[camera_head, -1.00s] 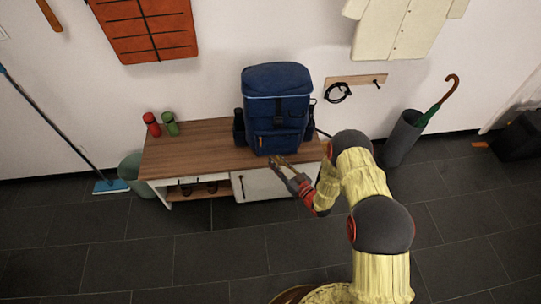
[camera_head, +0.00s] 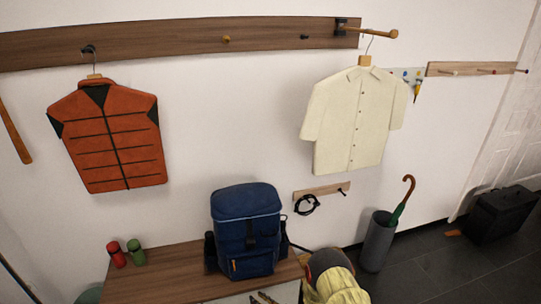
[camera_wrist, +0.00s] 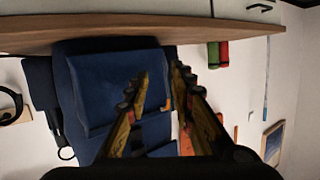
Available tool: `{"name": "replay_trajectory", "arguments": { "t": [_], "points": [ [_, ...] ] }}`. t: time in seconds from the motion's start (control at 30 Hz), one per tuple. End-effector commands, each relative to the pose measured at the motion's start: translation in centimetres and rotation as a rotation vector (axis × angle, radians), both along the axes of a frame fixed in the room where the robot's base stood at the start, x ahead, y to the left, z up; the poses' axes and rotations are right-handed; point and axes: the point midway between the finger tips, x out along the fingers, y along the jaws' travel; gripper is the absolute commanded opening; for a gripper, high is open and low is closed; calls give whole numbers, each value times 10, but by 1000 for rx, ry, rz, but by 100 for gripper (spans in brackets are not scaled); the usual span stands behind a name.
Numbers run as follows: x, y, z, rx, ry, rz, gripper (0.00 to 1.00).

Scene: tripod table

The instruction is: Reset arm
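My gripper (camera_wrist: 160,75) shows in the wrist view with its two fingers apart and nothing held between them. In the head view only the fingertips of my gripper (camera_head: 262,298) show at the bottom edge, in front of the bench and below the backpack (camera_head: 246,230). Part of my arm shows at the bottom, right of the bench; the rest is out of the picture.
The backpack stands upright on the wooden bench (camera_head: 165,275). A red bottle (camera_head: 117,254) and a green bottle (camera_head: 136,252) stand left of it. An orange vest (camera_head: 112,140) and a cream shirt (camera_head: 350,120) hang above. An umbrella stand (camera_head: 378,240) is at the right.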

Motion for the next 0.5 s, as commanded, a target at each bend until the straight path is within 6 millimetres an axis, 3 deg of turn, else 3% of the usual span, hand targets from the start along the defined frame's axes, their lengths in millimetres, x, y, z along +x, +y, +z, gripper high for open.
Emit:
{"name": "replay_trajectory", "arguments": {
  "t": [0.03, 0.1, 0.23, 0.37, 0.5],
  "points": [
    [-14, -10, -30, -73, 90, -16, 24],
    [-32, -29, -65, -179, 214, -41, 24],
    [-51, -66, -86, -356, 400, -93, 24],
    [-64, -107, -67, -508, 561, -158, 24],
    [-80, -149, -15, -630, 715, -239, 24]
  ]
}}
